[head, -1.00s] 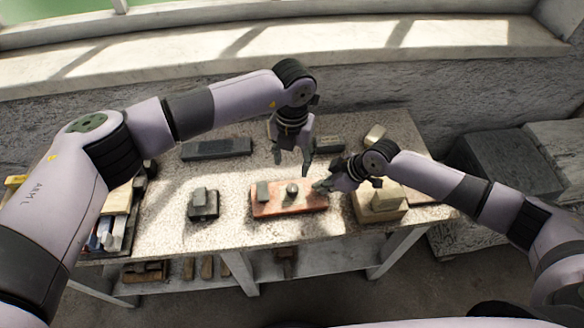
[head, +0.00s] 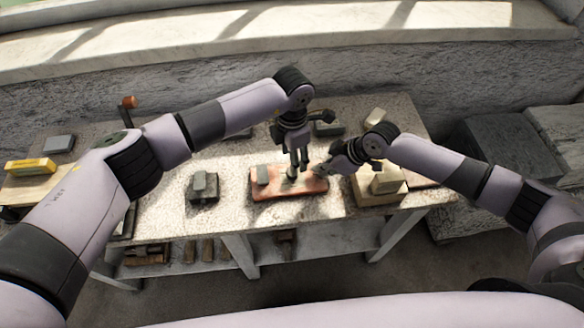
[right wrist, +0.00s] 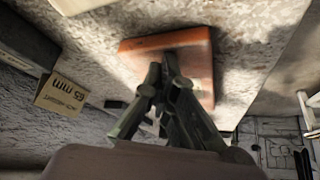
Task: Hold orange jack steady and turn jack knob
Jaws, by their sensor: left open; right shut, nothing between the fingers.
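The orange jack (head: 275,191) lies flat on the stone-topped bench, with a small grey block on its left part. The jack knob (head: 291,174) is mostly hidden behind my left gripper (head: 297,168). That gripper is open and points down, its fingers at the knob; I cannot tell whether they touch it. My right gripper (head: 324,171) is shut and empty at the jack's right end. In the right wrist view, the orange jack (right wrist: 200,62) shows just beyond the closed fingers (right wrist: 163,65); contact is unclear.
A grey block (head: 203,186) stands left of the jack. Stacked tan blocks (head: 378,191) stand close on the right, under my right arm. A yellow block (head: 30,167) lies far left.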

